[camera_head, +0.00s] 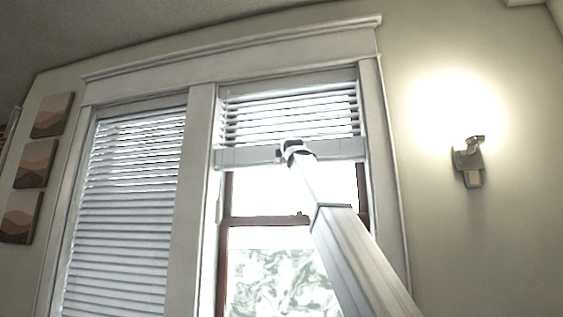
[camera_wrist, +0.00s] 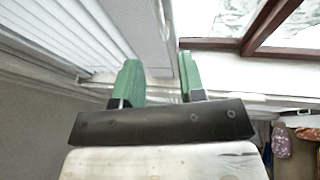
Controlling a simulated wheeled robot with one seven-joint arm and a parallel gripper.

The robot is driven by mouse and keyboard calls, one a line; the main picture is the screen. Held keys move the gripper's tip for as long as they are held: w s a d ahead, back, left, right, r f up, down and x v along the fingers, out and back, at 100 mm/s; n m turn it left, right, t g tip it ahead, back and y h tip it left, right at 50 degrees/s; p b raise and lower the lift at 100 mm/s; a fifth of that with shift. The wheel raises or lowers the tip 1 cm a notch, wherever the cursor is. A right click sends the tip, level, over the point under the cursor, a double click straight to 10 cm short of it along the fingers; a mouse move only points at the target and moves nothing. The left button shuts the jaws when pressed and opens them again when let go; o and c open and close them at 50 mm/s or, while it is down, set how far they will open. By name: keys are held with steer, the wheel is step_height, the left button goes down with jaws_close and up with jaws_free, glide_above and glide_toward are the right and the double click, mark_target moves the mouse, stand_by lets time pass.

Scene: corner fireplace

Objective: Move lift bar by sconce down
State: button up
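The lift bar by the sconce (camera_head: 240,156) is the wide pale rail under the raised blind of the right window. It runs across the window a little below the top. My gripper (camera_head: 292,150) is up at this bar, right of its middle, and covers a small part of it. In the wrist view, the green fingers (camera_wrist: 159,80) stand apart. A pale perforated panel, apparently the bar (camera_wrist: 138,22), reaches down to the gap between them. I cannot tell whether either finger touches it. The sconce (camera_head: 469,162) is lit on the wall to the right.
The left window's blind (camera_head: 125,210) is lowered. A white post (camera_head: 197,170) separates the windows. Below the bar are bare glass and a dark sash rail (camera_head: 262,220). Framed pictures (camera_head: 35,163) hang at far left. Patterned items (camera_wrist: 281,140) show low right in the wrist view.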

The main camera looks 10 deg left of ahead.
steer(key=x, duration=1)
steer(key=shift+w, duration=0.25)
jaws_close()
